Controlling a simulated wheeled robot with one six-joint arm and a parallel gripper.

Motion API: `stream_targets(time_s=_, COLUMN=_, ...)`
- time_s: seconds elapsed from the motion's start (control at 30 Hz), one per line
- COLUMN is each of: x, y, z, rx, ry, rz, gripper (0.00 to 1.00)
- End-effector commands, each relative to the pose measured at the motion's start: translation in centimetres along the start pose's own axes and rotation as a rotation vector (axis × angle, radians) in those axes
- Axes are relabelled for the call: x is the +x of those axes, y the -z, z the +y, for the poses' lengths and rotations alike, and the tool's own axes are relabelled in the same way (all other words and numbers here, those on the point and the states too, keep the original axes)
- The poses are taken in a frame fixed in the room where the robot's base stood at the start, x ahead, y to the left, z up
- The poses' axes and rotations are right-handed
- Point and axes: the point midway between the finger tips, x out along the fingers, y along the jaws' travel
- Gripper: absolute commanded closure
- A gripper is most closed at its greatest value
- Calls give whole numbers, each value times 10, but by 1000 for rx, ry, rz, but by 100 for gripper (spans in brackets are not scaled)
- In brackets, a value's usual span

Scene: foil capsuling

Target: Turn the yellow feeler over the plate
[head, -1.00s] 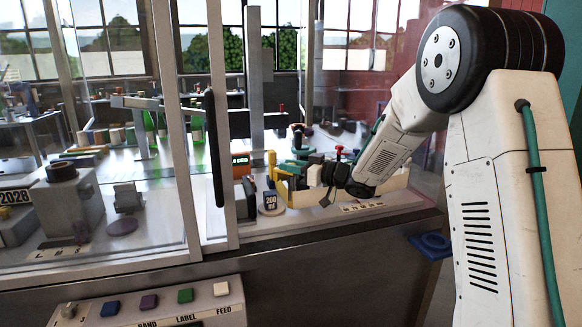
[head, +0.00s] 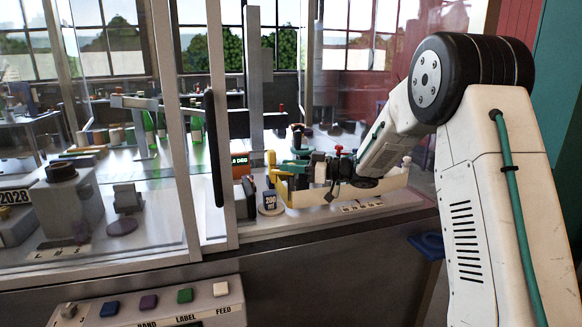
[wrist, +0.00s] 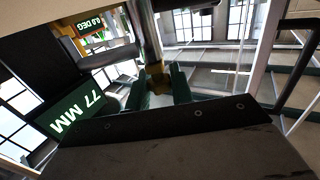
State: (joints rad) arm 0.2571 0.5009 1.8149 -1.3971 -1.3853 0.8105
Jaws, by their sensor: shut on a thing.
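The yellow feeler (head: 271,172) stands inside the glazed booth, left of my gripper in the head view. My gripper (head: 287,169) has green fingers, and they are at the feeler. In the wrist view my gripper (wrist: 158,82) has its two fingers on either side of a yellow-brown part (wrist: 156,70), shut on it. A small display (head: 240,160) beside the feeler is lit green; in the wrist view the display (wrist: 90,24) reads 0.0 DEG. I cannot clearly make out the plate; the feeler and my gripper crowd that spot.
A dark sign marked 200 (head: 269,201) stands on a round base just below the feeler. A green 77 MM sign (wrist: 89,105) is close by in the wrist view. A metal frame post (head: 218,120) and glass panes bound the booth's left side. Green bottles (head: 197,124) stand behind.

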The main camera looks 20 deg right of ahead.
Motion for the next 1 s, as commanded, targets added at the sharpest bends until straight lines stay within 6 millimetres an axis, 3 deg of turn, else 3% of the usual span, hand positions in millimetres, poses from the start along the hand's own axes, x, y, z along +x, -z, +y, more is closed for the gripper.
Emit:
stream_targets(time_s=0.03, x=0, y=1, z=0, rx=-1, ry=-1, rz=1, gripper=100)
stream_targets(time_s=0.07, x=0, y=1, z=0, rx=-1, ry=-1, rz=1, gripper=75)
stream_targets(time_s=0.13, x=0, y=1, z=0, rx=-1, ry=-1, rz=1, gripper=56)
stream_targets(time_s=0.47, x=-3, y=1, z=0, rx=-1, ry=-2, rz=1, gripper=56)
stream_targets(time_s=0.8, x=-56, y=1, z=1, rx=-1, ry=-4, rz=1, gripper=56)
stream_targets(time_s=1.0, x=-76, y=1, z=1, rx=-1, ry=-2, rz=1, gripper=56)
